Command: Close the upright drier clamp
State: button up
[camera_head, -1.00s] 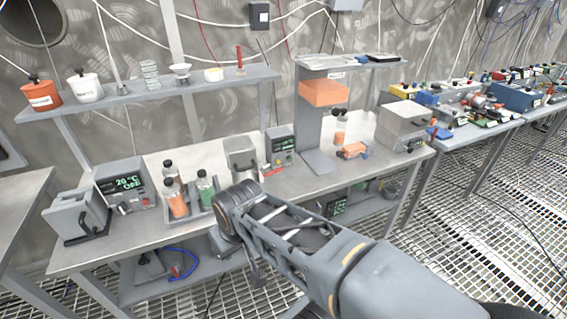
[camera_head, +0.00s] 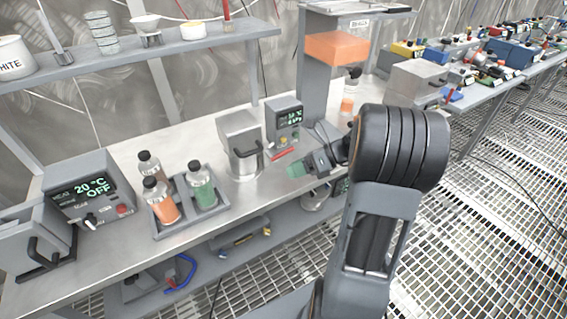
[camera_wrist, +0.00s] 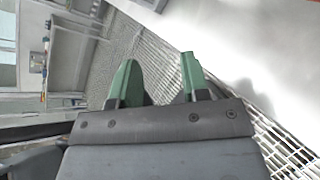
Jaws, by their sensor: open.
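A grey upright vessel (camera_head: 238,145) with a black handle on its front right stands on the steel bench. A small control box (camera_head: 285,123) with a lit display stands to its right, with a red lever (camera_head: 284,154) low in front. I cannot tell which of these parts is the clamp, or its state. My gripper (camera_head: 296,171) is over the bench's front edge, right of the vessel and apart from it. Its green fingers also show in the wrist view (camera_wrist: 160,82), spread and empty. The wrist view shows no drier.
A grey tray (camera_head: 172,228) with several bottles stands left of the vessel. A 20 °C unit (camera_head: 85,190) and a grey box with a black handle (camera_head: 35,245) are further left. An orange block (camera_head: 335,47) hangs at the back right. The front bench strip is clear.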

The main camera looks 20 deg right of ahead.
aim_at(284, 153)
jog(key=w+d+f+m+t, duration=0.1)
jog(key=d+m+t, duration=0.1)
jog(key=d+m, duration=0.1)
jog(key=d+f+m+t+y+b, duration=0.1)
jog(key=d+m+t, duration=0.2)
jog(key=d+m, duration=0.1)
jog(key=w+d+f+m+t+b, duration=0.1)
jog(key=d+f+m+t, duration=0.1)
jog(key=d+m, duration=0.2)
jog(key=shift+w+d+y, duration=0.2)
jog(key=shift+w+y, duration=0.15)
jog(key=shift+y, duration=0.05)
jog(key=x, duration=0.6)
jog(key=b+x, duration=0.1)
jog(key=x, duration=0.6)
jog(key=shift+w+d+r, duration=0.1)
jog(key=shift+w+r, duration=0.1)
grip_shut()
